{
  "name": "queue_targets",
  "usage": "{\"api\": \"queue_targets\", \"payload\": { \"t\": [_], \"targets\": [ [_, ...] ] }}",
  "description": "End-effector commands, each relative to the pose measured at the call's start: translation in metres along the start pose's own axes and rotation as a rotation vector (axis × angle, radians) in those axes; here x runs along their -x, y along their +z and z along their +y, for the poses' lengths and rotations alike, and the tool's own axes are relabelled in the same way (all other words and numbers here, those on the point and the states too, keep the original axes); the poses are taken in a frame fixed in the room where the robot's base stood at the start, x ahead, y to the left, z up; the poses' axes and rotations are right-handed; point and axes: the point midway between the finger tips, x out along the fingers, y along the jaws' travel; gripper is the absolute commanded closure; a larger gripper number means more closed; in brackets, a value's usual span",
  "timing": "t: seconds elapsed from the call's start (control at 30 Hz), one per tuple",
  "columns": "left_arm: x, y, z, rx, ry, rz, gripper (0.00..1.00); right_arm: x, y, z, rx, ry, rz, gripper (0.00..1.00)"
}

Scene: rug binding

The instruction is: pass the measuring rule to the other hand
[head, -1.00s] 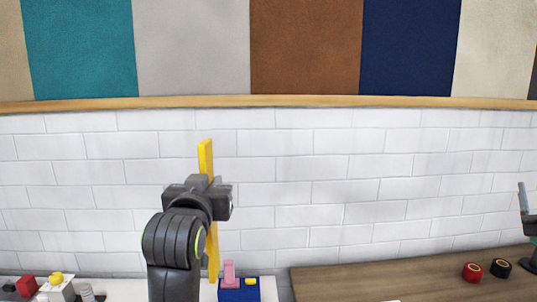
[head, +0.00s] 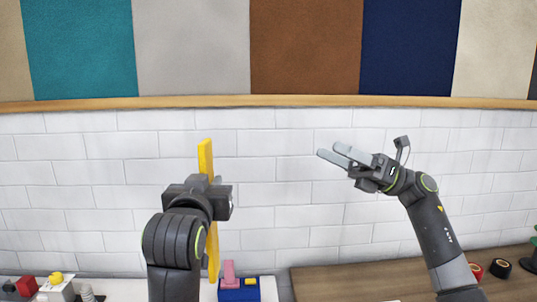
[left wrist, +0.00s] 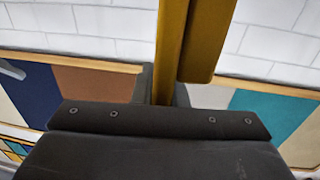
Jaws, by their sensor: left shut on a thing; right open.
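The measuring rule (head: 206,157) is a long yellow bar. It stands nearly upright in front of the tiled wall. My left gripper (head: 209,184) is shut around its middle, with yellow showing above and below. In the left wrist view the rule (left wrist: 188,45) runs up from between the jaws. My right gripper (head: 328,150) is open and empty, with its two pale fingers pointing left. It is to the right of the rule, at about the height of its upper part, with a clear gap between them in the picture.
A wooden worktop (head: 340,284) is at lower right, with a red roll (head: 475,271) and a black roll (head: 501,268). A blue block (head: 238,290) with a pink piece and a red block (head: 27,285) stand low on the left. The space between the grippers is free.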

Motion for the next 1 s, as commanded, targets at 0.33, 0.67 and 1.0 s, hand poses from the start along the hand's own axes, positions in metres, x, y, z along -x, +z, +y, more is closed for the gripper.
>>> {"api": "queue_targets", "payload": {
  "t": [0.33,0.67,1.0],
  "targets": [
    [0.000,0.000,0.000,0.000,0.000,0.001,1.00,-0.103,-0.047,0.020,0.296,-0.042,0.325,0.24],
    [0.000,0.000,0.000,0.000,0.000,0.001,1.00,-0.133,-0.061,0.023,0.401,-0.076,0.417,0.24],
    [0.000,-0.001,0.000,0.000,0.000,0.001,1.00,-0.183,-0.082,0.016,0.398,-0.074,0.416,0.24]
  ]
}}
